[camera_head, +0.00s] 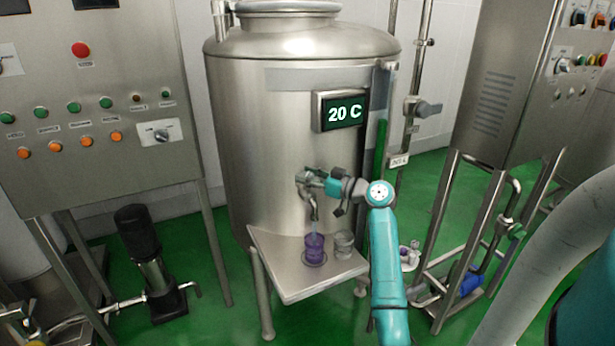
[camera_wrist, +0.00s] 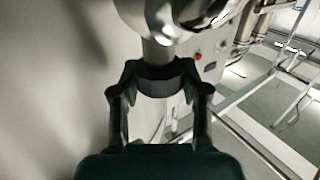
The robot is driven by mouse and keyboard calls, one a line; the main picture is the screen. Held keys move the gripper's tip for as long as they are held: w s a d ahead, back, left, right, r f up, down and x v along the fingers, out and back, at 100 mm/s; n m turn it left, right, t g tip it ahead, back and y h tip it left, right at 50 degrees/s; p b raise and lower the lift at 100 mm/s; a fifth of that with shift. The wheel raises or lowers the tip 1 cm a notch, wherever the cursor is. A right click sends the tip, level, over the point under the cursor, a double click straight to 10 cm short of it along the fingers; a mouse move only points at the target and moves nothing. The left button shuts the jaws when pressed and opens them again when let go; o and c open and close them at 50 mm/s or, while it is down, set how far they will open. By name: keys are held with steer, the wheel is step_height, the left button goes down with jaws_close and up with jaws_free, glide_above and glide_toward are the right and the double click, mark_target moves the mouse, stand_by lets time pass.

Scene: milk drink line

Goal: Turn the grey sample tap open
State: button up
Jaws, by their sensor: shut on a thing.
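The grey sample tap (camera_head: 308,180) is on the lower front of the steel tank (camera_head: 265,130), with its spout pointing down. My gripper (camera_head: 333,187) reaches it from the right. In the wrist view my gripper (camera_wrist: 157,78) is shut on a grey rod-like part of the tap (camera_wrist: 155,50), with a dark pad against it. The rounded metal tap body fills the top of that view. A purple cup (camera_head: 314,249) stands below the spout, and a thin pale streak shows between them. The handle's exact angle is partly hidden by my gripper.
The tank's small shelf (camera_head: 305,285) also bears a clear glass (camera_head: 344,243), right of the purple cup. A display (camera_head: 341,111) reads 20 C. A control cabinet (camera_head: 100,150) stands left, and pipework with a grey handle (camera_head: 425,109) right.

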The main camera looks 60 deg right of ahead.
steer(key=n+g+y, duration=0.1)
steer(key=n+y, duration=0.3)
steer(key=y, duration=0.2)
steer(key=shift+d+y, duration=0.1)
steer(key=shift+y, duration=0.2)
steer(key=shift+n+g+y, duration=1.2)
steer(key=shift+n+y, duration=0.3)
steer(key=shift+y, duration=0.3)
steer(key=shift+f, duration=0.1)
steer(key=o, duration=1.2)
steer(key=shift+c, duration=0.2)
steer(key=shift+h, duration=0.3)
